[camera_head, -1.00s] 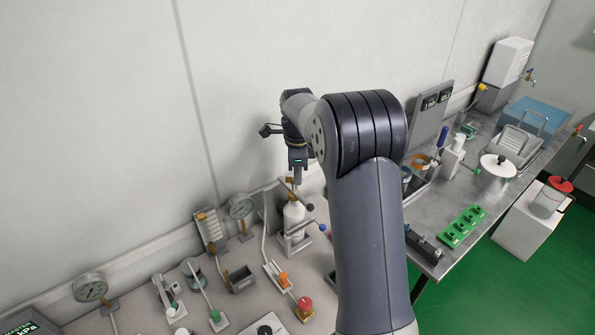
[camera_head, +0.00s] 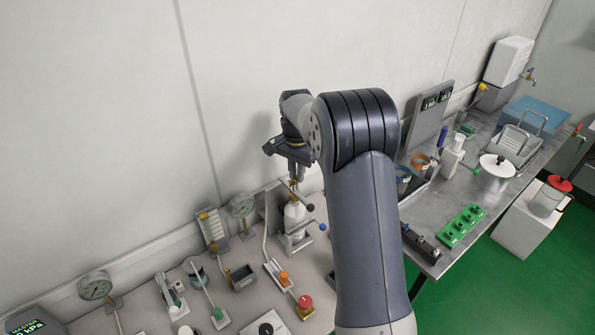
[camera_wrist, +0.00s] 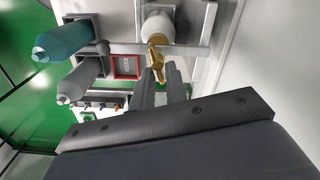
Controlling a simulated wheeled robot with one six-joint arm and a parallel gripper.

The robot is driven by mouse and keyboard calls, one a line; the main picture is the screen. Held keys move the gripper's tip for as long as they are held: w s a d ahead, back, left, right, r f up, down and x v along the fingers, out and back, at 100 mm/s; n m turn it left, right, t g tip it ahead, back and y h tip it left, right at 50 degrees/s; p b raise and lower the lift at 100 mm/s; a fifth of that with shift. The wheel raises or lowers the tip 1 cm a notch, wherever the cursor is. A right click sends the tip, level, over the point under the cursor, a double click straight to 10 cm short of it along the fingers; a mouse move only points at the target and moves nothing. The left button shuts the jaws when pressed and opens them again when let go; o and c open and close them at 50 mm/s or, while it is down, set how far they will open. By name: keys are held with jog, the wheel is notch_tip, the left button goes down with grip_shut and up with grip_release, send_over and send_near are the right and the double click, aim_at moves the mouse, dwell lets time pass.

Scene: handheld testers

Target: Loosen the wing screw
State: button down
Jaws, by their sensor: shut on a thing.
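The brass wing screw (camera_wrist: 157,52) sits at the top of a white bottle-shaped cylinder (camera_wrist: 157,26) in the wrist view. My gripper (camera_wrist: 159,74) is shut on its wing, with the two fingers on either side of the brass. In the head view my gripper (camera_head: 294,180) points down onto the top of the white cylinder (camera_head: 295,213), which stands upright in a grey frame. The brass there is small and partly hidden by the fingers.
A red knob (camera_head: 305,302) and several fixtures are nearer on the bench. The wall is close behind.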

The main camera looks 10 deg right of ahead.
jog(key=n, duration=0.5)
jog(key=shift+w+a+f+n, duration=0.1)
jog(key=shift+a+n, duration=0.15)
jog(key=shift+n, duration=0.05)
jog(key=n, duration=0.5)
jog(key=shift+a, duration=0.25)
jog(key=n, duration=0.5)
jog(key=shift+a+n, duration=0.25)
jog(key=shift+n, duration=0.15)
jog(key=n, duration=0.5)
jog(key=shift+s+a+f, duration=0.1)
jog(key=shift+s+a, duration=0.05)
jog(key=shift+s, duration=0.2)
jog(key=n, duration=0.6)
jog(key=shift+s, duration=0.25)
jog(key=n, duration=0.5)
jog(key=shift+s, duration=0.25)
jog(key=n, duration=0.5)
jog(key=shift+s+d+n, duration=0.2)
jog(key=shift+n, duration=0.2)
jog(key=n, duration=0.5)
jog(key=shift+s+d+n, duration=0.1)
jog(key=shift+d+n, duration=0.1)
jog(key=shift+n, duration=0.1)
jog(key=shift+f, duration=0.1)
